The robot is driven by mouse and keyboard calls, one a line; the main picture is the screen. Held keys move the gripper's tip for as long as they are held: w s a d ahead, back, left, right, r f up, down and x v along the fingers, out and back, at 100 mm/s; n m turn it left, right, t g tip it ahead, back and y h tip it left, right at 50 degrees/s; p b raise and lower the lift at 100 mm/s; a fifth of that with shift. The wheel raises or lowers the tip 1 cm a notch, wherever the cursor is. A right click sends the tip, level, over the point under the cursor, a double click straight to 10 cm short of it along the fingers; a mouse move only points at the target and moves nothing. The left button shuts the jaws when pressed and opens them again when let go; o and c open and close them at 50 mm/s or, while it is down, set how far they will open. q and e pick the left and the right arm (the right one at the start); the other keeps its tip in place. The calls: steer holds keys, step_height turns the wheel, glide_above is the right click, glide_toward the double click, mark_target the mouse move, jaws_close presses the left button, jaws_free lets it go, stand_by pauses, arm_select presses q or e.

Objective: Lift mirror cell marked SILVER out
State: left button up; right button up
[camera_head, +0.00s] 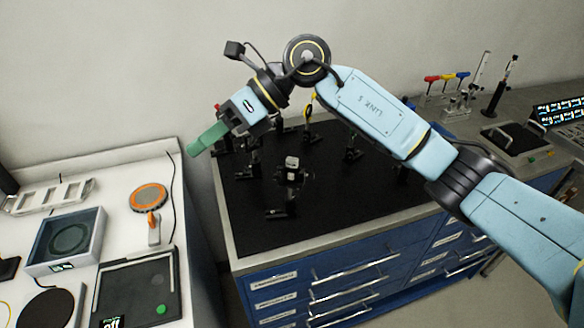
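My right gripper (201,145) hangs in the air over the gap between the white bench and the black optical board. Its green fingers point down and left, seen side-on, so I cannot tell whether they are open or shut. I see nothing clearly held. Several dark optical mounts stand on the black board (345,210), among them one with a pale block (292,163) on top. I cannot read a SILVER mark on any of them, so I cannot tell which is the mirror cell. My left gripper is not in view.
The white bench (120,172) at left holds an orange-rimmed disc (148,197), a grey square box (65,241), a dark panel reading "off" (137,292) and a slotted white rack (50,196). Blue drawers (330,275) sit under the board. The board's front right is clear.

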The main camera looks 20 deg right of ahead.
steer(key=w+d+t+h, duration=0.1)
steer(key=w+d+h, duration=0.3)
steer(key=d+h, duration=0.3)
steer(key=h+p, duration=0.1)
steer(key=h, duration=0.2)
glide_above(292, 159)
steer(key=shift+m, duration=0.4)
steer(key=f, duration=0.5)
steer(key=shift+s+d+f, duration=0.1)
steer(key=shift+d+f, duration=0.05)
steer(key=shift+d, duration=0.15)
step_height(292, 159, down, 5)
steer(key=shift+r+p, duration=0.1)
steer(key=shift+p, duration=0.7)
steer(key=shift+a+f, duration=0.1)
steer(key=shift+f, duration=0.2)
jaws_close()
